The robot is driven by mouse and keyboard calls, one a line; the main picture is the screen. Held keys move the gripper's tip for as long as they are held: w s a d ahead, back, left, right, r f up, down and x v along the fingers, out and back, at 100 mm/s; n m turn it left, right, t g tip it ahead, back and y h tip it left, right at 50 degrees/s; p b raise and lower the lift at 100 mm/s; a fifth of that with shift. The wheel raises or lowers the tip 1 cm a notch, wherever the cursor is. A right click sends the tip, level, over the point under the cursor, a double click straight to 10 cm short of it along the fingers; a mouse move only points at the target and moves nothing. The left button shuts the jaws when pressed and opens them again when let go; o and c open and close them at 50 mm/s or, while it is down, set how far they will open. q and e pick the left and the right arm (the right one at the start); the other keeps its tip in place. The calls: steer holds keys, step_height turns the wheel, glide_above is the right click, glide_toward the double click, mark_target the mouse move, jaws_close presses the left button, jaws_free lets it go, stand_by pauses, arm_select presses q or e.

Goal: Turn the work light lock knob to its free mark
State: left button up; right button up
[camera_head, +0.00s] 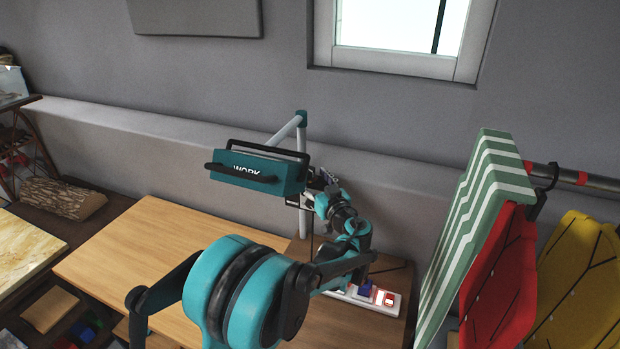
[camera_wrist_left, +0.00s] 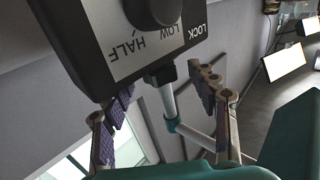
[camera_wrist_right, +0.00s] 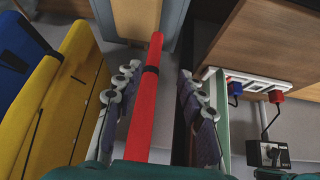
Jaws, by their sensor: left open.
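The teal work light (camera_head: 258,172), lettered WORK, stands on a grey pole with a teal joint in the head view. In the left wrist view its dark control panel (camera_wrist_left: 95,45) fills the top, with a black round knob (camera_wrist_left: 155,8) cut off by the frame edge. The marks LOCK, LOW and HALF show near it; no free mark shows. My left gripper (camera_wrist_left: 160,92) is open just short of the panel, its fingers apart on both sides below the knob.
A power strip (camera_head: 390,298) with red and blue plugs lies on the brown table right of my left arm. A red panel (camera_head: 500,280), a striped board (camera_head: 475,220) and a yellow panel (camera_head: 580,270) hang at right. The wooden tabletop (camera_head: 150,240) is bare.

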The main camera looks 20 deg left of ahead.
arm_select(q)
steer(key=shift+x, duration=0.9)
steer(key=c, duration=1.2)
steer(key=shift+o, duration=0.2)
steer(key=shift+w+n+g+y, duration=0.1)
steer(key=shift+n+g+y, duration=0.2)
steer(key=shift+w+d+n+g+y, duration=0.1)
steer(key=shift+n+g+y, duration=0.3)
steer(key=shift+g, duration=0.15)
steer(key=shift+w+d+n+g+y, duration=0.1)
steer(key=shift+n+g+y, duration=0.25)
steer(key=shift+g, duration=0.2)
steer(key=shift+w+n+g+y+p, duration=0.15)
steer(key=shift+n+g+y+p, duration=0.65)
steer(key=shift+n+g, duration=1.55)
steer(key=shift+m+g+y, duration=0.25)
steer(key=shift+m+g, duration=0.05)
steer(key=shift+g, duration=0.25)
